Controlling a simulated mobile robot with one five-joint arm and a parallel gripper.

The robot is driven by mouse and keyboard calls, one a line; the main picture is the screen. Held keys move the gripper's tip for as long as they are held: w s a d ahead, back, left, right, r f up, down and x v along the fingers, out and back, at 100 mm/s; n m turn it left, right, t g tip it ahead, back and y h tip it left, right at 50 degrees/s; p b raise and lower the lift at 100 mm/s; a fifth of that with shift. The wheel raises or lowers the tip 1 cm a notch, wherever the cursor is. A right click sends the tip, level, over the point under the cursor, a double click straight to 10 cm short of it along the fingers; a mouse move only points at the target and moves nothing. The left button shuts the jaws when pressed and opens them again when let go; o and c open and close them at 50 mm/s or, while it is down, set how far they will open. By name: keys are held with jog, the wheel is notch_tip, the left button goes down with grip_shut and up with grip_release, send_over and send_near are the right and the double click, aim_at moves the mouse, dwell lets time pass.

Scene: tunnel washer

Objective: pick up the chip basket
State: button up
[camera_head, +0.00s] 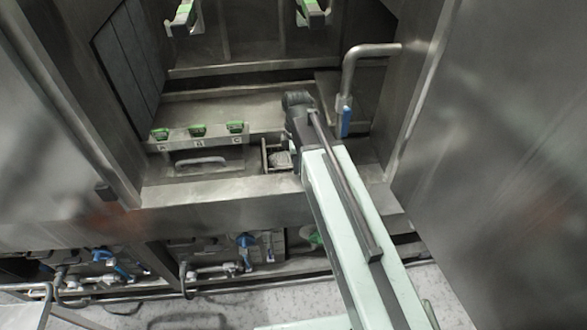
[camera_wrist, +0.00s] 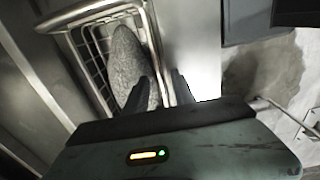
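The chip basket is a wire basket (camera_wrist: 88,62) with a grey rough lump (camera_wrist: 128,62) inside, at the upper left of the wrist view. In the head view the basket (camera_head: 266,158) is small, sits in a recess of the steel shelf and is partly hidden by my arm. My gripper (camera_wrist: 166,80) shows two dark fingers with a gap between them. They stand on either side of the basket's right rim wire, which runs between them. I see no clear contact with the wire. In the head view the arm hides the fingers.
A shelf with green-topped switches (camera_head: 197,131) and a loop handle (camera_head: 201,161) lies left of the basket. A bent pipe handle with a blue part (camera_head: 346,122) stands to the right. Steel walls close in both sides. Blue valves (camera_head: 245,241) sit below.

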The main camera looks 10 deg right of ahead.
jog(key=shift+r, duration=0.1)
jog(key=shift+c, duration=0.3)
grip_shut()
dwell(1.0)
